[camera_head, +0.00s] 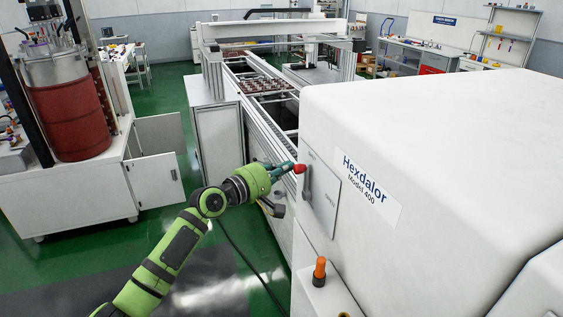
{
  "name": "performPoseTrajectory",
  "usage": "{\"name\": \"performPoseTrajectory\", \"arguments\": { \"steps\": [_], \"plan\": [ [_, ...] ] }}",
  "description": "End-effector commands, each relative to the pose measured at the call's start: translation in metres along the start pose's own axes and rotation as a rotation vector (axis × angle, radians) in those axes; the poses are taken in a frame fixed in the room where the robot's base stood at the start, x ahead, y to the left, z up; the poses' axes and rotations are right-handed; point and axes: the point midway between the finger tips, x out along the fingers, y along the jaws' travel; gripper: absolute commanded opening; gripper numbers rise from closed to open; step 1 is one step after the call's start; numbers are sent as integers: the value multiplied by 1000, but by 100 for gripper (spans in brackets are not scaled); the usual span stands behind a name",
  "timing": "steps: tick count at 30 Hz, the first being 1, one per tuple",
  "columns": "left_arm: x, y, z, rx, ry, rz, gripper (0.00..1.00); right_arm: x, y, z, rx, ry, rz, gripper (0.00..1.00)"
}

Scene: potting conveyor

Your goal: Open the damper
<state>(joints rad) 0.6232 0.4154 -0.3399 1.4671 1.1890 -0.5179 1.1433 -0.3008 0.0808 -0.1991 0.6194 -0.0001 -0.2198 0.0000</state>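A white machine (440,150) labelled "Hexdalor Model 400" fills the right side. On its left-facing side is a light panel (326,200) with a dark upright handle (307,184); I take this to be the damper handle. A small red knob or tip (299,168) shows at the handle's upper end. My green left arm reaches in from below, and its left gripper (285,169) points at the red part, touching or nearly touching it. The fingers are small and overlap, so I cannot tell whether they are closed on it. My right gripper is not in view.
An orange-topped knob (319,269) stands on the machine's lower ledge. A conveyor (252,110) carrying trays runs behind the gripper. A reddish tank (72,118) stands on a white cabinet at the left. Green floor lies open between the cabinet and the conveyor.

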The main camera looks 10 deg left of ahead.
Motion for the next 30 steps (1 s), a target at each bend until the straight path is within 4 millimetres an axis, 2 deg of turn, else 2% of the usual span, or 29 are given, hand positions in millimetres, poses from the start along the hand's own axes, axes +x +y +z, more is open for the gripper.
{"name": "performPoseTrajectory", "arguments": {
  "steps": [30],
  "plan": [
    [-4,-1,10,109,-2,48,0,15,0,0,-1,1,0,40]
  ]
}}
